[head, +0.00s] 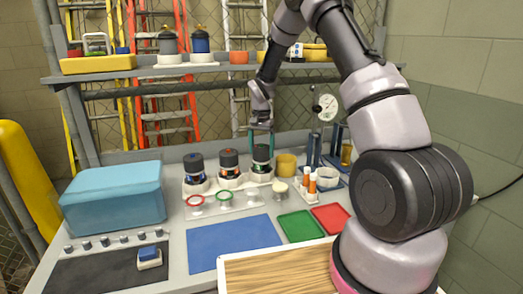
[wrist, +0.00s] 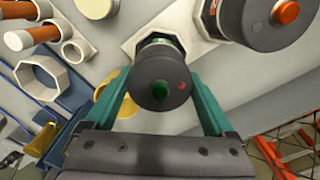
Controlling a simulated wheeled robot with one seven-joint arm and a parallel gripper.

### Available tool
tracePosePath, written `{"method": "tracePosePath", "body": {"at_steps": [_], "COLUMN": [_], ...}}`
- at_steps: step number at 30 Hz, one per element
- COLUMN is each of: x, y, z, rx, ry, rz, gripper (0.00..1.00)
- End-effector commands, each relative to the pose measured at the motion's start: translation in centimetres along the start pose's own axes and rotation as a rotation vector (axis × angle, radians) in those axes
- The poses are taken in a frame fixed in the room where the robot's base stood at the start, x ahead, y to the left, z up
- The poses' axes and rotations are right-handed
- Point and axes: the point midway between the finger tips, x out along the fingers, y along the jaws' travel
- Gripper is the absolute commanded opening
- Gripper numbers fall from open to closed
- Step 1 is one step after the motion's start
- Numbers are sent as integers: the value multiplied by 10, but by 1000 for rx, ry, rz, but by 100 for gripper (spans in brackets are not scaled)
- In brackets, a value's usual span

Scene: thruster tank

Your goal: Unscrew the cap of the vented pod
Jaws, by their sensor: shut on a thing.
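Several dark-capped pods stand in a row in a pale holder (head: 230,182) on the bench. The right one is the green pod (head: 261,166), with a black cap (wrist: 165,92) that has a green centre and a red dot. My gripper (head: 261,147) points down over it, and its teal fingers are shut on the cap from both sides. The middle pod (head: 229,162) has an orange centre in the wrist view (wrist: 285,12). The left pod (head: 194,168) has a blue band. I cannot tell from a marking which is vented. The fingertips' contact is partly hidden.
A yellow cup (head: 286,164) stands close right of the green pod. Orange-topped tubes (head: 311,183) and a dial gauge (head: 325,107) are farther right. A blue box (head: 113,197) is at left; the blue mat (head: 232,241) is clear.

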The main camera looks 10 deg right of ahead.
Motion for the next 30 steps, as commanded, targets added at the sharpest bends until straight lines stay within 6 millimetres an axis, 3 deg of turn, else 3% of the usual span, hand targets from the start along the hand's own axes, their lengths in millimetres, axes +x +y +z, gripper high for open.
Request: {"method": "tracePosePath", "body": {"at_steps": [6, 14, 15, 26, 30], "x": [-1, -1, -1, -3, -18], "y": [-1, -1, -1, -1, -1], "z": [-1, 0, 0, 0, -1], "rx": [-273, -301, -301, -298, -298], "ry": [2, 2, 2, 2, 4], "rz": [-2, -2, -2, -2, -2], "gripper": [39, 39, 100, 100, 100]}}
